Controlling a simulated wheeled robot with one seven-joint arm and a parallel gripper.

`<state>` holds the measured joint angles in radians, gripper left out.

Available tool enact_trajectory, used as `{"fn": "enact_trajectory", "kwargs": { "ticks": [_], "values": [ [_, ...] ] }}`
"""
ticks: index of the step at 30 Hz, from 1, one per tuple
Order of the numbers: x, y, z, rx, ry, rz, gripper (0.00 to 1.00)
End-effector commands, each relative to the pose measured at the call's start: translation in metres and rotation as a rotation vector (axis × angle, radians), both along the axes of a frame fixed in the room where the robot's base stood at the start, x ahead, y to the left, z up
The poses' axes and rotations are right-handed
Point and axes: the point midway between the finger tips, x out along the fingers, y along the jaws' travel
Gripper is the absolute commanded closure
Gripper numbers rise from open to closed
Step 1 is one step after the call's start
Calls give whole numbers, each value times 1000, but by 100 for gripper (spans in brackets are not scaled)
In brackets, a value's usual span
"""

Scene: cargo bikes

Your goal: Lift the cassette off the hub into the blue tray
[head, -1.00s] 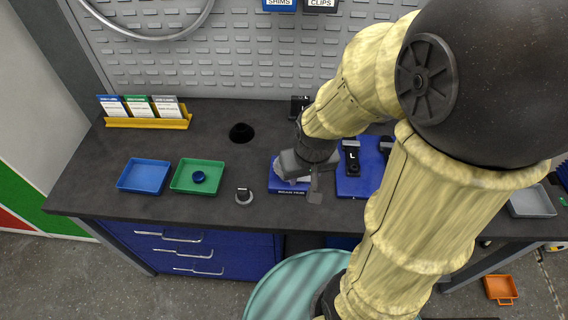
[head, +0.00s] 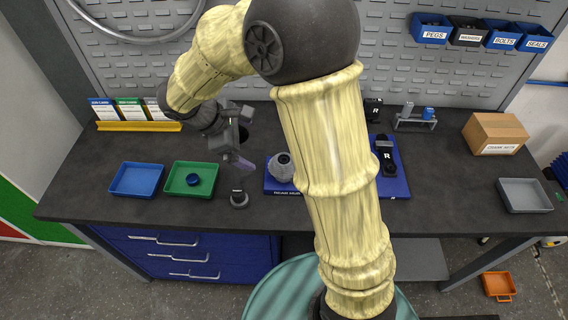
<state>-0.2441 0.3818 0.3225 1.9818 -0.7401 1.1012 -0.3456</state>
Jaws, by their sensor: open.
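A grey, ridged round piece (head: 281,167) with a dark centre, which looks like the cassette on its hub, sits at the left end of a blue base plate (head: 312,193). The blue tray (head: 136,180) lies at the left of the bench and is empty. My gripper (head: 236,143) is open, over the bench up and left of the round piece and apart from it. Nothing shows clearly between its fingers. My arm hides the middle of the base plate.
A green tray (head: 178,191) with a blue round cap (head: 193,180) lies beside the blue tray. A small dark knob (head: 239,199) stands near the front edge. A yellow card holder (head: 138,126) is at the back left. A cardboard box (head: 495,133) and grey tray (head: 524,195) stand at right.

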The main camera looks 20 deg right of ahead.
Motion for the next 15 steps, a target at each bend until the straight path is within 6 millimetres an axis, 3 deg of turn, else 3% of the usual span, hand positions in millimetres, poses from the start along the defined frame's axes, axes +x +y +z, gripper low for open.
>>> {"fn": "enact_trajectory", "kwargs": {
  "ticks": [8, 15],
  "values": [
    [0, -2, -2, 2, 0, -5, 0],
    [3, -19, -29, 0, 5, -6, 0]
  ]
}}
